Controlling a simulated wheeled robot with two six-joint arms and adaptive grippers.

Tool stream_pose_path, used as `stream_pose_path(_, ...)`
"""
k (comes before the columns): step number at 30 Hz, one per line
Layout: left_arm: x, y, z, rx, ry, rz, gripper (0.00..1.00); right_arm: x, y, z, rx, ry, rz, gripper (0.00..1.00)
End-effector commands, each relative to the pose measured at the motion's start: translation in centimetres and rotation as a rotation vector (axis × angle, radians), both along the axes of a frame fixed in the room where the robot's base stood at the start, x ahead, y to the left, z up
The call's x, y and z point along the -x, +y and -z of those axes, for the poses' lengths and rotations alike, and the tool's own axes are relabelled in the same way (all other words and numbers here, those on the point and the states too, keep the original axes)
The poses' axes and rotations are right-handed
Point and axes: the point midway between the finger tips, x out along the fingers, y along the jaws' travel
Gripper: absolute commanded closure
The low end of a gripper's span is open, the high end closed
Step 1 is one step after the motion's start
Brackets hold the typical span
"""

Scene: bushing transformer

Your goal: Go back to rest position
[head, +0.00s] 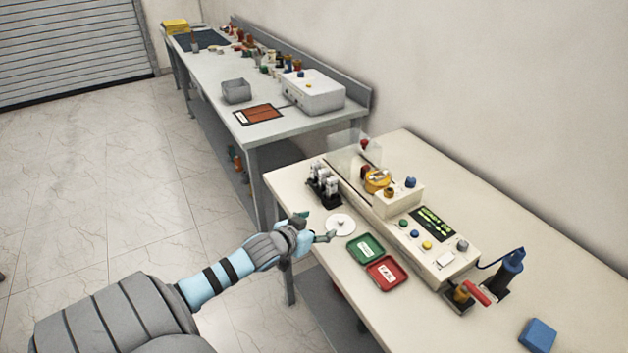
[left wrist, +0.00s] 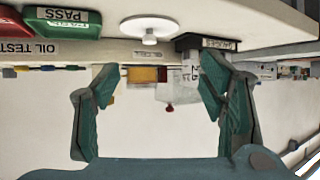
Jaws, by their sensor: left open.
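My left gripper (head: 318,226) is at the near left edge of the cream table, beside a white round stand (head: 341,224). In the left wrist view my left gripper (left wrist: 158,92) is open, with nothing between its two green fingers. That view is upside down, and the white stand (left wrist: 150,28) shows there beyond the fingers. My left arm reaches in from the bottom left of the head view. My right gripper is not in either view.
The cream table (head: 560,290) holds a green tray (head: 365,249), a red tray (head: 387,273), a black rack (head: 323,188) with several pieces, a test machine (head: 425,235) and a blue block (head: 538,335). A grey bench (head: 210,85) stands behind. The tiled floor (head: 90,190) at left is clear.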

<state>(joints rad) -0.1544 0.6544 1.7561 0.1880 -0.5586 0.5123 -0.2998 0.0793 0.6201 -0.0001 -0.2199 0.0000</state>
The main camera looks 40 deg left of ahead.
Motion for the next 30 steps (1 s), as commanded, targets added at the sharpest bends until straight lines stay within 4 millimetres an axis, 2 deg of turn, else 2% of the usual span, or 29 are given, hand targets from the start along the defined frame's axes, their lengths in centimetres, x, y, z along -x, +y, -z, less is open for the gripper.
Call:
stream_pose_path(2,1.2,-0.1,-0.8,-0.003,0.004,0.002,0.35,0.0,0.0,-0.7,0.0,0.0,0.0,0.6)
stream_pose_path(5,1.8,-0.3,-1.1,-0.001,0.001,0.0,0.35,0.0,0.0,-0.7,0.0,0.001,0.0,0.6)
stream_pose_path(23,1.7,-0.4,-1.1,-0.038,-0.004,0.027,0.35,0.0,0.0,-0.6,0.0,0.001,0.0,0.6)
stream_pose_path(24,1.7,0.2,-0.6,-0.097,0.004,0.052,0.35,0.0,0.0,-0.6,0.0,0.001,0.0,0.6)
stream_pose_path(26,2.5,2.1,1.8,-0.173,0.054,0.057,0.35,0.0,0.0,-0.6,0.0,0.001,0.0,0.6)
stream_pose_path(29,5.9,4.8,9.2,-0.251,0.19,0.043,0.35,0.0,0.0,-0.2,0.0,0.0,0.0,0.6)
stream_pose_path(30,8.0,5.4,12.9,-0.27,0.26,0.039,0.35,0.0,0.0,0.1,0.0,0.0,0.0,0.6)
